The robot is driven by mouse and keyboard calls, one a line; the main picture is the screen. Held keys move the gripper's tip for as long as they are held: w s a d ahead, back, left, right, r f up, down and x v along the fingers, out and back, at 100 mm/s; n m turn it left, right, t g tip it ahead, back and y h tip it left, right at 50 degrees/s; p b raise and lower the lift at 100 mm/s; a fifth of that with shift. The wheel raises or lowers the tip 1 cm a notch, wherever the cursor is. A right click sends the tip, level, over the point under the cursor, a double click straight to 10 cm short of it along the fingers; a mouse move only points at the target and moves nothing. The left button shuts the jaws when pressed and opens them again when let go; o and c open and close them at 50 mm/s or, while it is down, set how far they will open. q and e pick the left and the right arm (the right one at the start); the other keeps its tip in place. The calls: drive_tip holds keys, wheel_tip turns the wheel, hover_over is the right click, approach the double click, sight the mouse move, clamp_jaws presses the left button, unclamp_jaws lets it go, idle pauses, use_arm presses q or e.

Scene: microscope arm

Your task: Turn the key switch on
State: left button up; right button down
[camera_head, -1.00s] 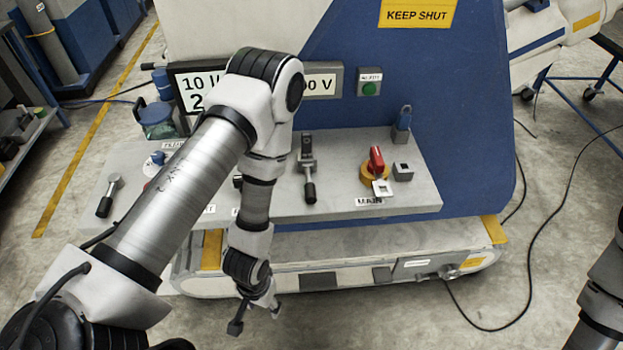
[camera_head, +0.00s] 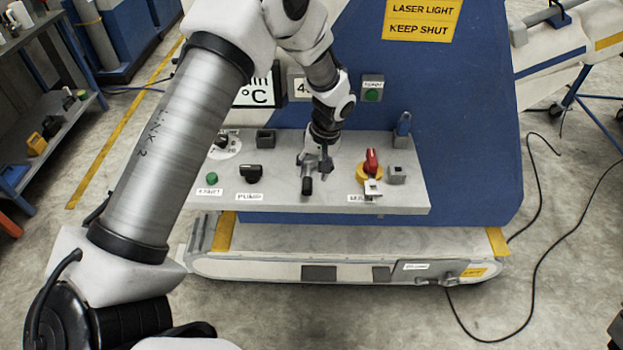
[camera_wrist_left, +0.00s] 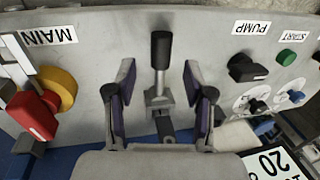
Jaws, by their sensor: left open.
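No part carries a readable key switch label. My left gripper (camera_head: 316,168) is open above the panel, and its fingers also show in the left wrist view (camera_wrist_left: 159,100). A lever with a black handle (camera_wrist_left: 161,50) stands between the parted fingers, apart from both; its handle shows in the head view (camera_head: 307,186). A red rotary handle on a yellow disc (camera_head: 371,162), labelled MAIN, is right of the gripper. A black knob labelled PUMP (camera_head: 250,171) is to its left; it also shows in the left wrist view (camera_wrist_left: 246,68). My right gripper is out of view.
The grey panel (camera_head: 415,200) also carries a green START button (camera_head: 212,179) and, at its back right, a blue padlock-like part (camera_head: 404,122). A green button (camera_head: 371,95) is on the blue housing behind. A cable (camera_head: 540,235) lies on the floor at right.

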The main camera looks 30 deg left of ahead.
sight(308, 184)
use_arm(q)
drive_tip(key=f, duration=0.3)
drive_tip(key=a+f+p, duration=0.1)
drive_tip(key=shift+s+f, duration=0.2)
drive_tip(key=shift+s, duration=0.1)
drive_tip(key=shift+w+f, duration=0.15)
drive_tip(key=shift+f, duration=0.2)
drive_tip(key=shift+r, duration=0.1)
drive_tip(key=c, duration=0.3)
drive_tip(key=shift+s, duration=0.2)
clamp_jaws()
